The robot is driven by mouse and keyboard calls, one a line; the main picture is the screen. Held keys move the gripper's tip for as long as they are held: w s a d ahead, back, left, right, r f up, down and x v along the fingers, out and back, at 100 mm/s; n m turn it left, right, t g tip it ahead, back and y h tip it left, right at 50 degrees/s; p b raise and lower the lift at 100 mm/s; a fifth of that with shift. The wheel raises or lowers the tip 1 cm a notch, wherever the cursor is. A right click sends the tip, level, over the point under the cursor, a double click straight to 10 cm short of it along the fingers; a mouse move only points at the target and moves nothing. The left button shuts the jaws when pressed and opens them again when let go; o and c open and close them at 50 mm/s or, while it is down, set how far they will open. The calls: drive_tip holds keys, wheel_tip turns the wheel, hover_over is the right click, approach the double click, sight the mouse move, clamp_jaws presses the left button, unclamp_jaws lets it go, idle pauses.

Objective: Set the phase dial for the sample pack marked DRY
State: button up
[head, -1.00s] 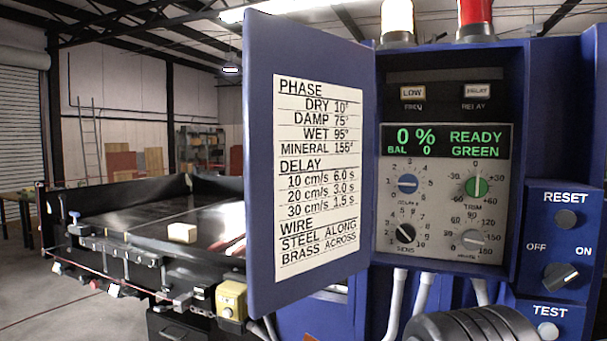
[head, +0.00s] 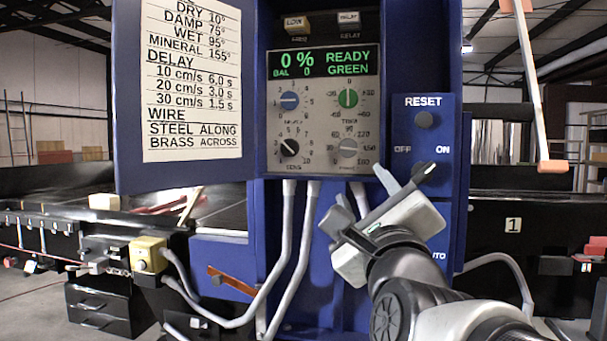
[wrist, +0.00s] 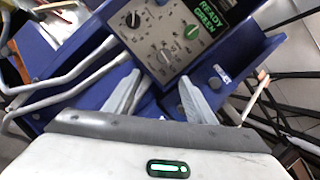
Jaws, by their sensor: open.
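The chart (head: 192,80) on the open cabinet door reads DRY 10°. A cream block (head: 104,202), perhaps the sample pack, sits at the left on the conveyor; no marking is legible. My gripper (head: 358,197) is open and empty, below the dial and apart from it. In the wrist view, the dial lies beyond the fingertips (wrist: 158,76).
A green knob (head: 348,98), blue knob (head: 289,101) and black knob (head: 289,148) share the panel. The display (head: 320,63) reads 0 %, READY, GREEN. The reset box (head: 424,150) juts out at the right. White conduits (head: 288,240) run below the panel.

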drive_tip(key=p, duration=0.3)
approach(349, 150)
drive_tip(key=shift+m, duration=0.4)
drive_tip(key=x, duration=0.8)
drive_tip(key=shift+w+r, duration=0.1)
drive_tip(key=shift+w, duration=0.25)
drive_tip(key=c, duration=1)
